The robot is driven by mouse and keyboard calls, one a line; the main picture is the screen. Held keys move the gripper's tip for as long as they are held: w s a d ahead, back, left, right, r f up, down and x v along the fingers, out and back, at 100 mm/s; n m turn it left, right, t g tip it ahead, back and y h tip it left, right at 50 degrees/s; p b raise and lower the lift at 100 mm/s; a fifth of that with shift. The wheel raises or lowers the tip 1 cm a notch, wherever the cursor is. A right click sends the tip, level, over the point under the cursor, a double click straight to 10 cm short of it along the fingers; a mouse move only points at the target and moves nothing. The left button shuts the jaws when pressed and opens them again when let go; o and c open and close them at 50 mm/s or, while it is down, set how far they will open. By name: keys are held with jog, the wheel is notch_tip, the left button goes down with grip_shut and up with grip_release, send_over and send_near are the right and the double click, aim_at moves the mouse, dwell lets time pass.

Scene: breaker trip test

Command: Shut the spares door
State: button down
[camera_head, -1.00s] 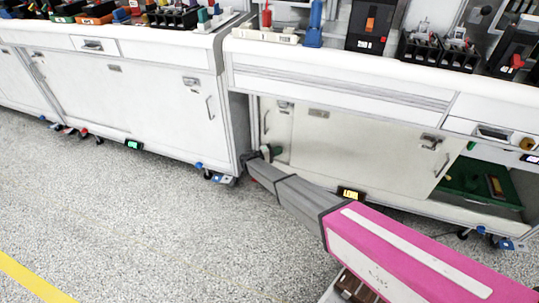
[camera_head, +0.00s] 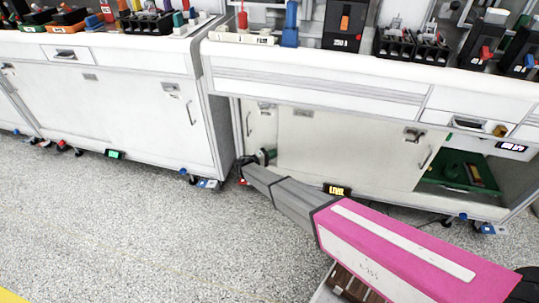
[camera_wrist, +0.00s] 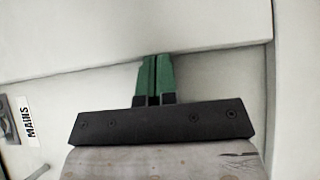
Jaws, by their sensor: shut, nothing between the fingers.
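The spares door appears to be the plain off-white front panel (camera_head: 345,150) under the right bench; its label is too small to read. It has a handle at its right side. An open gap lies to its right. The other panel, labelled MAINS (camera_wrist: 29,121), lies on the near side of that edge.
Through the gap a green tray (camera_head: 462,172) shows inside the cabinet. The bench top (camera_head: 350,62) carries breakers and other parts. A second white cabinet (camera_head: 130,110) stands at left. A small lit display (camera_head: 337,190) sits under the door. The speckled floor at left is clear.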

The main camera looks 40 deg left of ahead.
aim_at(380, 173)
jog(key=w+d, duration=0.7)
jog(key=d, duration=0.9)
jog(key=w+d, duration=0.6)
jog(key=d, duration=1)
jog(key=w+d, duration=0.7)
jog(key=d, duration=0.9)
jog(key=shift+w+d, duration=0.1)
jog(key=shift+w, duration=0.2)
jog(key=shift+d, duration=0.1)
